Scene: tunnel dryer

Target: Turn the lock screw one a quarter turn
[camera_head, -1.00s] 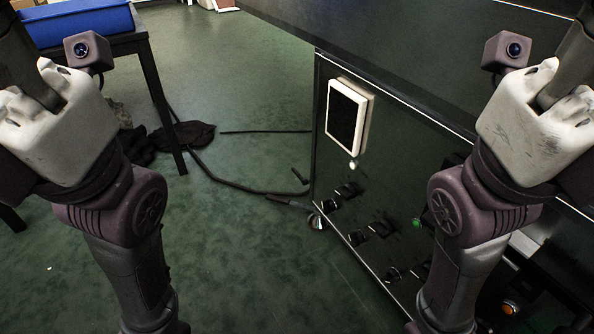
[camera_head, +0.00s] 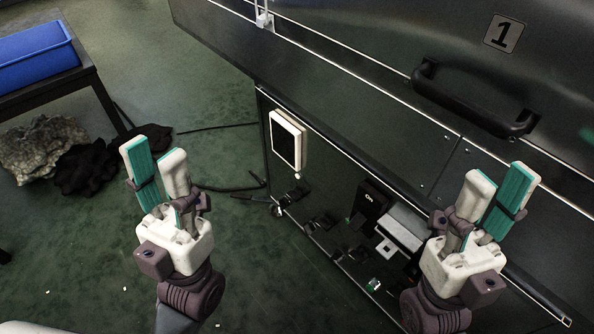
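A dark machine panel with a hatch marked 1 (camera_head: 503,34) and a black bar handle (camera_head: 470,100) fills the upper right of the head view. I cannot make out lock screw one for certain; only tiny fastener-like dots show on the panel below the handle. My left gripper (camera_head: 155,152) points up over the green floor, left of the machine, with its teal-padded fingers apart and nothing between them. My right gripper (camera_head: 499,176) is in front of the machine, below the handle, with its fingers apart and empty. Neither visibly holds anything.
A white-framed dark screen (camera_head: 287,140) is on the machine's lower front. Black switches and a pale box (camera_head: 402,228) sit lower right of it. A blue tray (camera_head: 38,53) rests on a table at left, with dark cloth (camera_head: 88,166) and hoses on the floor.

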